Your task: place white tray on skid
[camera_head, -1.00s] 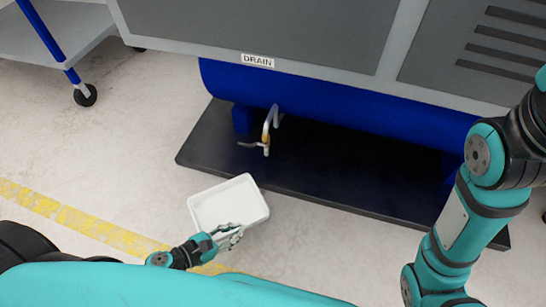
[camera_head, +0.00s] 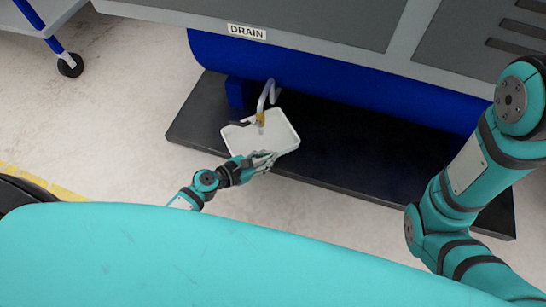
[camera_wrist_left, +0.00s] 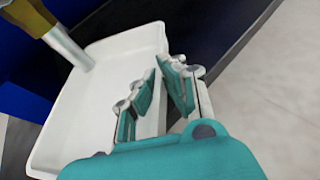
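The white tray (camera_head: 268,141) is over the left part of the black skid (camera_head: 210,124), beneath the drain pipe. I cannot tell whether it touches the skid. The tray looks empty. My right arm shows at the right of the head view, but its gripper is out of frame.
The blue tank (camera_head: 330,92) is above the skid. A wheeled cart (camera_head: 45,35) stands at far left. Pale floor (camera_head: 110,120) is clear.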

